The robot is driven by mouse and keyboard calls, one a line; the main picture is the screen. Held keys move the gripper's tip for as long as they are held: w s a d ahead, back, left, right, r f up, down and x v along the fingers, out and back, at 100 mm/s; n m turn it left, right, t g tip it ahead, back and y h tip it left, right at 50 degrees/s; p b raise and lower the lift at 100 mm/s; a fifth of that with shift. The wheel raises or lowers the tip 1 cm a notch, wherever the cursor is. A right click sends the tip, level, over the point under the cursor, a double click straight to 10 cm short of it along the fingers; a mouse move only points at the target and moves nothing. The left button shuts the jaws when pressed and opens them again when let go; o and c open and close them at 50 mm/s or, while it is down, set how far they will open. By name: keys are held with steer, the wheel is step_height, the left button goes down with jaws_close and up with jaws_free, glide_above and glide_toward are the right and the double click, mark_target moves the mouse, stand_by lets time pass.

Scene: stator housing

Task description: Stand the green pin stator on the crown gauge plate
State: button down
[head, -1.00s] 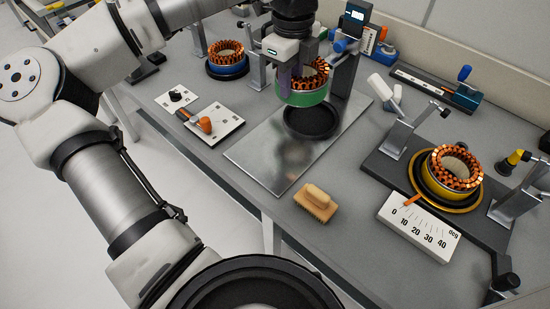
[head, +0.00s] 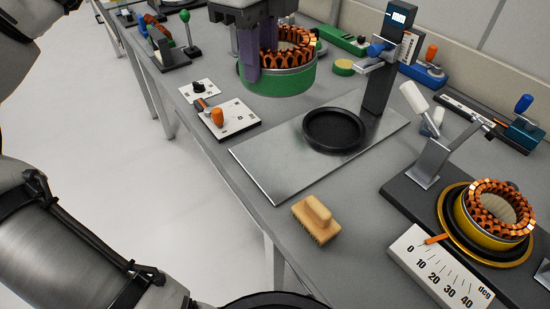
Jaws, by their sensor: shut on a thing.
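The green pin stator (head: 282,80), a green ring with copper-orange windings on top, is held upright by my gripper (head: 258,68). One purple finger is outside its near left wall; the other is partly hidden by the windings. The stator is high in the picture, left of and beyond the black round seat (head: 335,130). That seat lies empty on the steel gauge plate (head: 270,165), which has a dark upright post (head: 382,85) with a small display at its back right. The stator's underside and its height above the bench cannot be seen.
A yellow stator (head: 492,225) sits in a fixture at right, behind a degree scale (head: 437,268). A wooden brush (head: 317,220) lies in front of the plate. A green-topped stand (head: 187,30) is farther back.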

mark_target(261, 91)
step_height(261, 91, down, 18)
steer(key=shift+f, duration=0.25)
stand_by(0.3)
steer(key=shift+f, duration=0.15)
steer(key=c, duration=1.7)
jaws_free()
steer(key=shift+f, duration=0.1)
steer(key=o, duration=0.5)
steer(key=shift+c, duration=0.2)
step_height(261, 91, up, 12)
steer(key=shift+r, duration=0.25)
